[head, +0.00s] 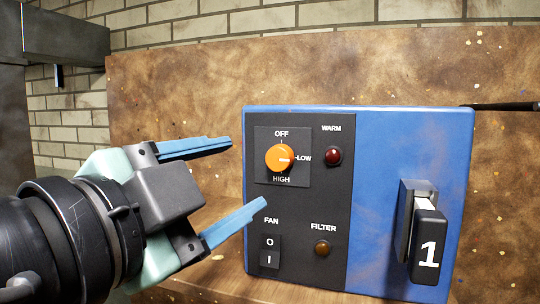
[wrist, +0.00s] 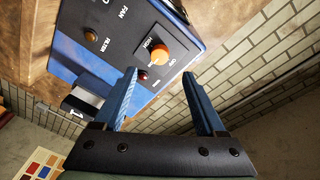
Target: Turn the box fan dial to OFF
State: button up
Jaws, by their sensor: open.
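The box fan control is a blue box (head: 360,200) with a black panel (head: 300,225) on its left part. An orange dial (head: 279,158) sits high on the panel, among the words OFF, LOW and HIGH. Its pale mark points right, toward LOW. The dial also shows in the wrist view (wrist: 158,53). My gripper (head: 249,172) is open and empty, to the left of the panel in the head view. In the wrist view its two blue fingers (wrist: 162,80) stand apart, with the dial beyond them. No contact with the dial shows.
Below the dial are a FAN rocker switch (head: 269,252) and an amber FILTER lamp (head: 322,248). A red WARM lamp (head: 333,156) is right of the dial. A black handle marked 1 (head: 428,246) sticks out at right. A brown board (head: 400,70) stands behind.

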aim_at(274, 160)
jog(key=p+x, duration=0.1)
jog(key=x, duration=0.8)
jog(key=shift+s, duration=0.1)
grip_shut()
